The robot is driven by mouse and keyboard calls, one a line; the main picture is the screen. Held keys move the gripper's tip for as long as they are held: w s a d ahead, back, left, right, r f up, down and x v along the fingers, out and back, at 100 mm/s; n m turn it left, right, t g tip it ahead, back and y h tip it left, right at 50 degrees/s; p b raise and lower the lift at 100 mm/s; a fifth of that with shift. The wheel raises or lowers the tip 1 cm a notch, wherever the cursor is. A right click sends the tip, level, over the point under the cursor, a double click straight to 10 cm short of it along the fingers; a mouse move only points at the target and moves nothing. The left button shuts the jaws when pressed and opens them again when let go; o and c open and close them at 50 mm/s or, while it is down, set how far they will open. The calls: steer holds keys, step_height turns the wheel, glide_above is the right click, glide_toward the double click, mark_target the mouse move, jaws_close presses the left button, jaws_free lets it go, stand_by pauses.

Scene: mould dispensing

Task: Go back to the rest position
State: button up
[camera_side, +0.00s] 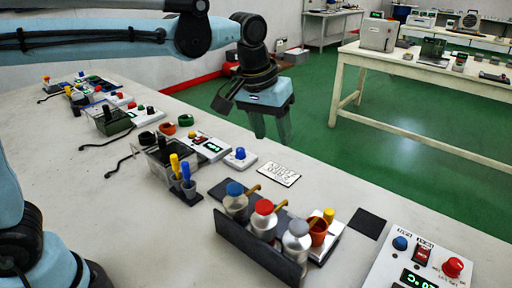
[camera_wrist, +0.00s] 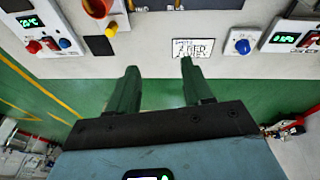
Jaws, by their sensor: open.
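My gripper (camera_side: 271,125) hangs over the far edge of the white bench in the side view, with its fingers pointing down and apart from the objects. In the wrist view my gripper (camera_wrist: 158,75) shows two dark green fingers spread wide with nothing between them. A small white card with printed text (camera_wrist: 193,48) lies on the bench ahead of the fingertips; it also shows in the side view (camera_side: 279,173). The green floor is visible between the fingers.
A dark rack (camera_side: 252,252) holds jars with blue, red and grey lids. An orange cup (camera_side: 318,232) stands beside it. A control box with a red button (camera_side: 453,266) is at front right. Several devices line the bench. The air around the gripper is clear.

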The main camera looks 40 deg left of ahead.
steer(key=s+a+f+m+t, duration=0.1)
steer(key=s+a+f+t, duration=0.3)
steer(key=s+a, duration=0.8)
step_height(320, 180, down, 3)
steer(key=shift+s+r+y, duration=0.2)
steer(key=shift+s+y, duration=0.2)
steer(key=shift+s, duration=0.5)
